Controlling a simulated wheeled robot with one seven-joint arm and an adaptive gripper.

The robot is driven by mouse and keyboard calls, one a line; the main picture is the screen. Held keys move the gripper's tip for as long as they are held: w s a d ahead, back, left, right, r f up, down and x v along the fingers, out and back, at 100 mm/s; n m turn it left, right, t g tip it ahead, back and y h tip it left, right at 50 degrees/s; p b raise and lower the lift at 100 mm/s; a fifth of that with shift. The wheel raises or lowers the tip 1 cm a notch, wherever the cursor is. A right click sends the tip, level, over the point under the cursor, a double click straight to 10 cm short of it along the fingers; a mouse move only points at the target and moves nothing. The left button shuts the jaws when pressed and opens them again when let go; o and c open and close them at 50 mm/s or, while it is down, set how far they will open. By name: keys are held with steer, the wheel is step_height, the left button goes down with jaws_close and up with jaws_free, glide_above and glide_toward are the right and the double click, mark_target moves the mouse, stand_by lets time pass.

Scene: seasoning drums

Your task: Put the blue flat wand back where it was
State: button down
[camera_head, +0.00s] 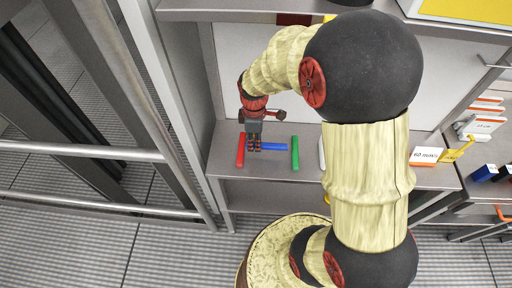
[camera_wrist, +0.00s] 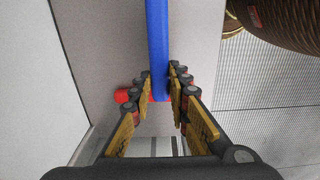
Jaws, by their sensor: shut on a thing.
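The blue flat wand (camera_head: 272,147) runs left to right in the head view, over a grey shelf. My gripper (camera_head: 254,147) points down and is shut on the wand near its left end. In the wrist view the blue wand (camera_wrist: 157,45) passes between the fingertips (camera_wrist: 160,78) and runs up out of the picture. A red wand (camera_head: 240,150) lies just left of the gripper, and a green wand (camera_head: 295,153) lies just past the blue wand's right end. I cannot tell whether the blue wand touches the shelf.
The grey shelf (camera_head: 225,165) also carries a white piece (camera_head: 322,153), partly hidden by my arm, and a "60 mm/s" card (camera_head: 426,155) farther right. A metal-framed panel (camera_head: 80,152) stands at the left. Dark blue blocks (camera_head: 484,173) lie at the far right.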

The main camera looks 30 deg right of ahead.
steer(key=shift+w+d+f, duration=0.15)
steer(key=shift+d+f, duration=0.15)
steer(key=shift+f, duration=0.1)
steer(key=shift+w+d+f+b, duration=0.15)
steer(key=shift+f+b, duration=0.5)
steer(key=shift+f, duration=1.05)
steer(key=shift+f, duration=0.1)
steer(key=shift+f, duration=0.1)
steer(key=c, duration=1.7)
jaws_free()
